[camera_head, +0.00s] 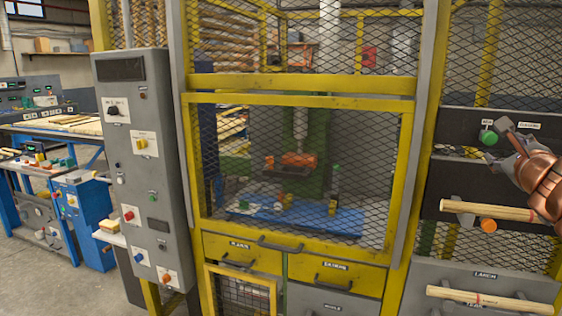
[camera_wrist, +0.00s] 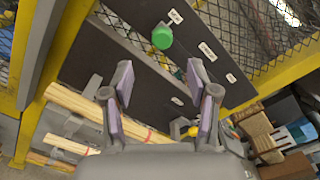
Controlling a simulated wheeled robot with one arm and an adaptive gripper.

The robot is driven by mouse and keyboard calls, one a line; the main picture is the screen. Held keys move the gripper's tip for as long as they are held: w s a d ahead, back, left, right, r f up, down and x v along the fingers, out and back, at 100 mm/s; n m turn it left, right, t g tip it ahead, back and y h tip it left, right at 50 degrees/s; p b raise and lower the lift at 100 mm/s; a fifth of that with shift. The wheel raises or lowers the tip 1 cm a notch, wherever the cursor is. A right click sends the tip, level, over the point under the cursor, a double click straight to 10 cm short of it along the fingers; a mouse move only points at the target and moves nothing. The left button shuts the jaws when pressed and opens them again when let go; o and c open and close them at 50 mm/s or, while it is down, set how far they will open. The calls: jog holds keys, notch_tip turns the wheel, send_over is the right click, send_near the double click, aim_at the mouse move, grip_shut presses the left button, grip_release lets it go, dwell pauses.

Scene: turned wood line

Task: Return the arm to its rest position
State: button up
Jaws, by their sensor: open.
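My gripper (camera_head: 503,138) is at the right edge of the head view, at the end of a copper-coloured arm link. In the wrist view my gripper (camera_wrist: 160,82) has its two purple-padded fingers spread wide, with nothing between them. A green knob (camera_wrist: 162,37) on a dark panel lies beyond the fingertips. The green knob (camera_head: 488,137) also shows in the head view, close beside the fingers. In the wrist view it is clear of both fingers. Most of the arm is out of view.
Bundled wood rods (camera_head: 487,209) stick out below my gripper, near an orange knob (camera_head: 488,225). More rods (camera_head: 488,299) lie lower. A yellow-framed mesh cage (camera_head: 298,98) encloses a machine in the middle. A grey control cabinet (camera_head: 143,180) stands left of it. Floor shows at far left.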

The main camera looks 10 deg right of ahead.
jog(key=w+a+n+t+y, duration=0.1)
jog(key=w+a+n+y, duration=0.25)
jog(key=a, duration=0.35)
jog(key=w+a+n+t+y, duration=0.1)
jog(key=w+a+n+y, duration=0.1)
jog(key=a+n, duration=0.4)
jog(key=w+a+n+y, duration=0.3)
jog(key=a, duration=0.6)
jog(key=s+a+f+n+g+y, duration=0.1)
jog(key=a+f+n+g+y, duration=0.15)
jog(key=a+f+n, duration=0.45)
jog(key=a+f+n+g+y, duration=0.2)
jog(key=a+f+y, duration=0.15)
jog(key=a, duration=0.65)
jog(key=s+a+f+n+g, duration=0.3)
jog(key=s+a+f+n, duration=0.1)
jog(key=s+f, duration=0.25)
jog(key=s+a+f+n+g, duration=0.3)
jog(key=s+a+f+g, duration=0.15)
jog(key=f, duration=0.25)
jog(key=s+d+f+n+g+h, duration=0.2)
jog(key=s+f, duration=0.3)
jog(key=s, duration=0.4)
jog(key=s+d+f+n+g+h, duration=0.2)
jog(key=s+d+f+n+g, duration=0.1)
jog(key=s, duration=0.7)
notch_tip(320, 180, down, 2)
jog(key=shift+d+f+g+h+p, duration=0.2)
jog(key=shift+d+g+h+p, duration=0.2)
jog(key=shift+d+g, duration=0.5)
